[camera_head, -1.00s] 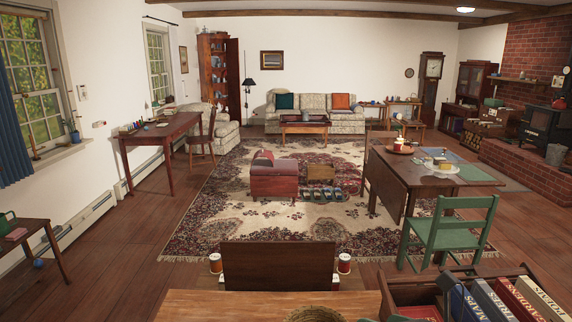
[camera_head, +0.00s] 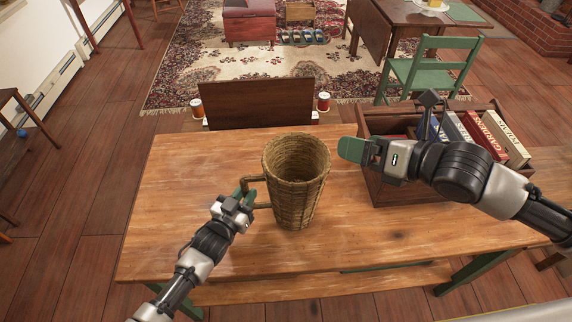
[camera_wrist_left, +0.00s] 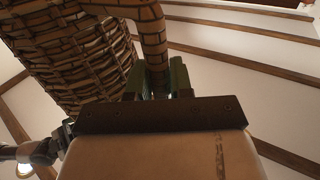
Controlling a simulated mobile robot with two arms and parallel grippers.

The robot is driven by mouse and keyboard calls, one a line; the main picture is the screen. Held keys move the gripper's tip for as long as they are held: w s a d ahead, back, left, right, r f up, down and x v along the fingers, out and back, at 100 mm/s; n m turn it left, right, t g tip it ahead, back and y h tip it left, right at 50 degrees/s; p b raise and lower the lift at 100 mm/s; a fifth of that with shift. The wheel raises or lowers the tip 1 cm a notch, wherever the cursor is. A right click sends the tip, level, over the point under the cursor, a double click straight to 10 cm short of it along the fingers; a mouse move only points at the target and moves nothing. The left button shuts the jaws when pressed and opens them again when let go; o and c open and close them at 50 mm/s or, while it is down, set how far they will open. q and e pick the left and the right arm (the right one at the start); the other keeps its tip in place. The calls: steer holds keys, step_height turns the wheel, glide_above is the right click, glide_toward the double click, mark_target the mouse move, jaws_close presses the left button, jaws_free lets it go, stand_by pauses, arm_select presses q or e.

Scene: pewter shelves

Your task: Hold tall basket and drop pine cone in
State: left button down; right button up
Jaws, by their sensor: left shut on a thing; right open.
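The tall basket (camera_head: 297,190) is woven, brown and tapered, with its open mouth up and a handle (camera_head: 252,182) on its left side. It stands nearly upright over the middle of the wooden table; I cannot tell if its base touches. My left gripper (camera_head: 246,193) is shut on the basket's handle. In the left wrist view the green fingers (camera_wrist_left: 157,82) close around the handle, beside the woven wall (camera_wrist_left: 75,58). My right gripper (camera_head: 390,130) is open and empty, right of the basket and in front of the book crate. I see no pine cone; the basket's bottom inside is dark.
The wooden table (camera_head: 190,185) is bare left of the basket and at its front right. A wooden crate (camera_head: 385,190) with several upright books (camera_head: 480,135) stands at the right, partly behind my right arm.

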arm_select(q)
steer(key=shift+s+f, duration=0.1)
steer(key=shift+f, duration=0.1)
steer(key=c, duration=0.9)
jaws_free()
steer(key=shift+r, duration=0.15)
steer(key=v, duration=1.1)
steer(key=shift+s+a, duration=0.25)
steer(key=shift+s, duration=0.1)
